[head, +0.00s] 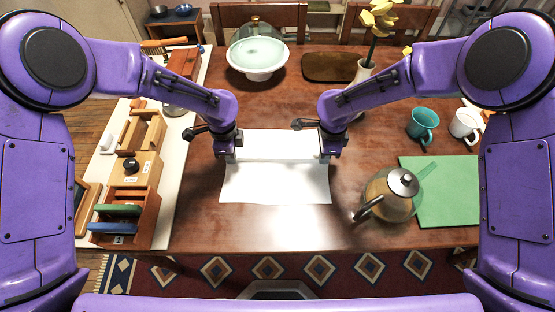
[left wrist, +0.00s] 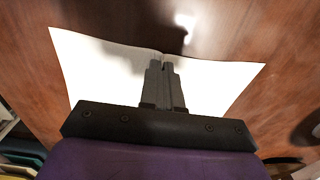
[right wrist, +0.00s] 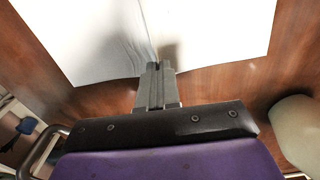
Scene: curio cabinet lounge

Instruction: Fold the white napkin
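The white napkin (head: 275,183) lies spread on the wooden table in front of me. A straight crease or ridge runs across it between my two grippers, and the part behind the line looks slightly shaded. My left gripper (head: 230,157) is at its left edge. In the left wrist view, the fingers (left wrist: 163,68) are together at the cloth's edge, pinching it. My right gripper (head: 326,157) is at its right edge. In the right wrist view, the fingers (right wrist: 155,70) are together on the edge, and small wrinkles run from the tips into the cloth.
A glass teapot (head: 390,195) stands right of the napkin, partly over a green mat (head: 450,200). A teal mug (head: 422,124) and a white mug (head: 466,125) are further right. A domed cake stand (head: 257,60) is behind. Wooden boxes (head: 135,170) line the left.

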